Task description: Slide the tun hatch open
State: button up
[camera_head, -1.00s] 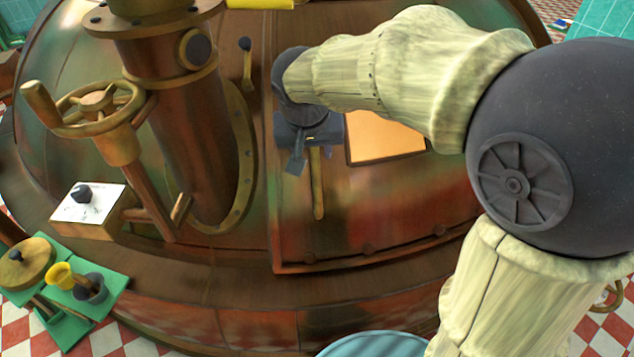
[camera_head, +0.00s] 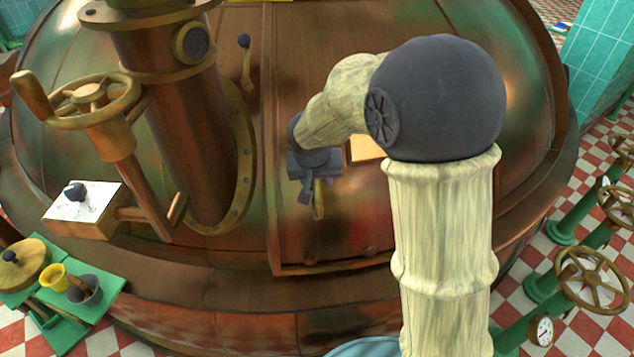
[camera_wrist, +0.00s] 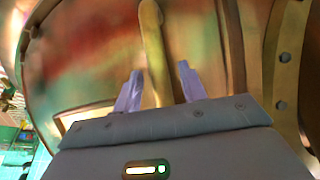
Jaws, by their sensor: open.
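The tun hatch (camera_head: 352,222) is a curved copper panel on the big domed tun, with a lit orange window (camera_head: 366,149) partly hidden by my arm. Its upright brass handle (camera_head: 319,203) shows just below my gripper (camera_head: 312,190); the upper part is hidden. In the wrist view the handle (camera_wrist: 154,50) runs between the two pale fingers of my gripper (camera_wrist: 160,82). The fingers are apart, one on each side of the bar, with gaps visible. I cannot tell how deep the bar sits between them.
A thick copper pipe (camera_head: 185,130) with a brass handwheel (camera_head: 88,100) stands left of the hatch. A white dial box (camera_head: 82,200) and a green stand (camera_head: 75,305) are at lower left. Green pipes with handwheels (camera_head: 592,278) stand on the checkered floor at right.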

jog(key=shift+x, duration=0.75)
